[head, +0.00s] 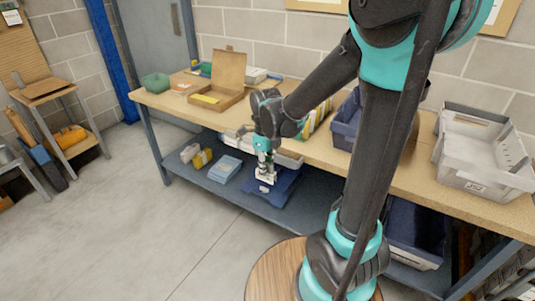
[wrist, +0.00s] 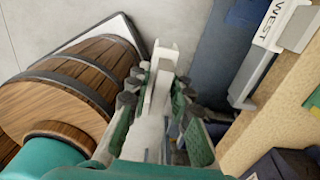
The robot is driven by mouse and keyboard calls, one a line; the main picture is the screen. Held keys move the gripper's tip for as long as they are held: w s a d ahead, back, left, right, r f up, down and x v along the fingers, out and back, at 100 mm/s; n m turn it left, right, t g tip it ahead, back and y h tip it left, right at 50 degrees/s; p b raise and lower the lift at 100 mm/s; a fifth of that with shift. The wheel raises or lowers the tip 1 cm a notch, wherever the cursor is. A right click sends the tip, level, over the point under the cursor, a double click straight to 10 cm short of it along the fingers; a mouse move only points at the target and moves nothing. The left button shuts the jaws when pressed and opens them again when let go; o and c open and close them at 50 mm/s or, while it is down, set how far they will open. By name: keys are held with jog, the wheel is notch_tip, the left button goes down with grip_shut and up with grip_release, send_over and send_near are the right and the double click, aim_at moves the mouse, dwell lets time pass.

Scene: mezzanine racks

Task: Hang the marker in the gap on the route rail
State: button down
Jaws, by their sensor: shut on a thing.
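My gripper (wrist: 160,98) is shut on a white marker (wrist: 160,62), which stands up between the fingers in the wrist view. In the head view my gripper (head: 265,160) points down just in front of the bench's front edge, with the white marker (head: 266,175) at its tip. The route rail (wrist: 299,28) shows at the upper right of the wrist view, pale grey along the bench edge, with a plate reading WEST (wrist: 274,22) on it. The marker is apart from that plate. In the head view my gripper partly covers the rail (head: 290,161). I cannot make out the gap.
The lower shelf (head: 188,176) holds blue cloth (head: 284,188) and small packs. The floor (head: 130,220) in front is clear.

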jog(key=shift+f, duration=0.1)
jog(key=shift+w+d, duration=0.3)
jog(key=shift+w, duration=0.25)
send_over(286, 158)
jog(key=shift+d, duration=0.15)
jog(key=shift+f, duration=2.1)
jog(key=c, duration=1.3)
grip_release()
